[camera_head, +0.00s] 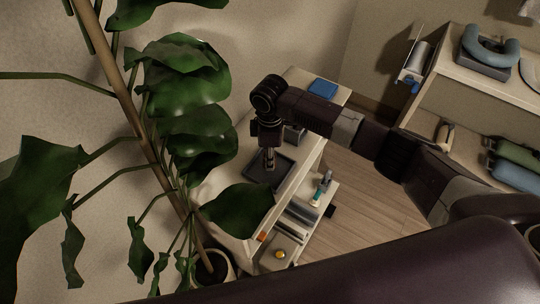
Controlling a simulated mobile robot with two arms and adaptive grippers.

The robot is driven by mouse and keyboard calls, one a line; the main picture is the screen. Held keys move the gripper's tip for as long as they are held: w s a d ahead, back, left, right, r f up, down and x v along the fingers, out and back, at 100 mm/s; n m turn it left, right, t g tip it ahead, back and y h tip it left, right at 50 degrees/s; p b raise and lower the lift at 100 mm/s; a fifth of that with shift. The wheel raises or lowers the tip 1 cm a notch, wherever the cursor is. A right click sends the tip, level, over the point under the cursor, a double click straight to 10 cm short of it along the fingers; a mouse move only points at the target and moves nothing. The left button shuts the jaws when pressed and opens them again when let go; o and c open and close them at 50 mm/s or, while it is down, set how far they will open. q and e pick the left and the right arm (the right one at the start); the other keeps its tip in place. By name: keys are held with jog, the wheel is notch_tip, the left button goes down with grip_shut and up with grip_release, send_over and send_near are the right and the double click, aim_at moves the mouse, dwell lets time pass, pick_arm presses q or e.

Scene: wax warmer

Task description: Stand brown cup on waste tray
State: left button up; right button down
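A dark, shallow square tray (284,173), which looks like the waste tray, lies on a light narrow shelf top in the middle of the view. My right arm comes in from the right and reaches over the shelf. Its gripper (269,161) points down over the tray. The fingers look close together and are too small and dark to tell whether they are open or hold anything. I cannot make out a brown cup; it may be hidden by the gripper, arm or leaves. My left gripper is not in view.
A large leafy plant (190,130) fills the left and partly overlaps the shelf. A dark box (295,134) stands behind the tray, and a blue item (322,87) lies farther back. A lower shelf holds a yellow-topped item (280,254). A dark padded surface (400,275) fills the foreground.

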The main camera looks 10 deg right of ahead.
jog(key=shift+f+b, duration=0.3)
jog(key=shift+f, duration=0.35)
dwell(0.9)
jog(key=c, duration=1.4)
grip_release()
jog(key=shift+c, duration=0.2)
jog(key=shift+r, duration=0.1)
jog(key=shift+r+p, duration=1.2)
jog(key=shift+r, duration=2.7)
jog(key=shift+r, duration=0.1)
